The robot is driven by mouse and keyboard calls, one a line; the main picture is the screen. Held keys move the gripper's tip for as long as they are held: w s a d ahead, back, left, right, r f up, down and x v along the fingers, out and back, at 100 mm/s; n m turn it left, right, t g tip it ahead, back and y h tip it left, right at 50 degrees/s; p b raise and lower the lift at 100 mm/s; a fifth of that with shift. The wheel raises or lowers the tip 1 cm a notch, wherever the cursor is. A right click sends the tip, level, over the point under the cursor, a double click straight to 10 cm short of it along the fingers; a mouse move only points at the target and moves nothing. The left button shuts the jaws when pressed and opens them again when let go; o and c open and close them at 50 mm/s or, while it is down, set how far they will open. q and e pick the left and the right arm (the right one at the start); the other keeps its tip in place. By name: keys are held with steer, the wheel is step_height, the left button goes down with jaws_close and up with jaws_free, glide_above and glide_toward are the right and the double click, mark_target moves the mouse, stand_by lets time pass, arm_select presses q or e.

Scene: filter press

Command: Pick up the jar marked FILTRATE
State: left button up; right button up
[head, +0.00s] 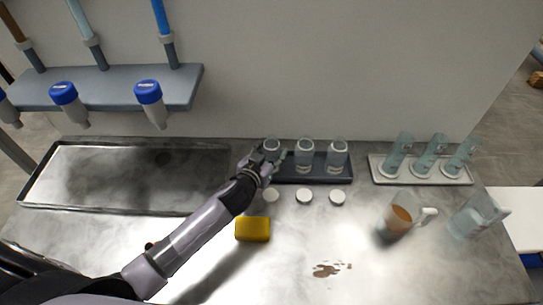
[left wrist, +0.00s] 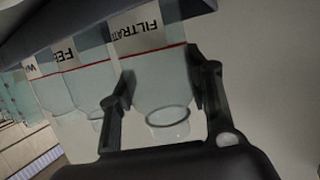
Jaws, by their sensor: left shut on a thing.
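The jar marked FILTRATE (left wrist: 160,88) is clear, with a white label and a red line, and looks upside down in the left wrist view. In the head view it is the leftmost jar (head: 272,144) on the dark tray (head: 318,181). My left gripper (head: 270,165) is at this jar and partly hides it. In the left wrist view the fingers of my left gripper (left wrist: 161,80) are shut on the jar, one on each side. The jar's base is at the tray, and I cannot tell whether it is lifted. My right gripper is not in view.
Two similar jars (head: 304,150) (head: 337,152) stand to the right. Several white lids (head: 304,196) lie in front. A yellow sponge (head: 253,229), a brown-filled jug (head: 401,218), a clear pitcher (head: 474,216), a glass rack (head: 421,179) and a brown spill (head: 328,270) are on the counter.

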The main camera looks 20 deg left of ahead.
arm_select(q)
steer(key=c, duration=0.4)
steer(key=shift+r, duration=0.15)
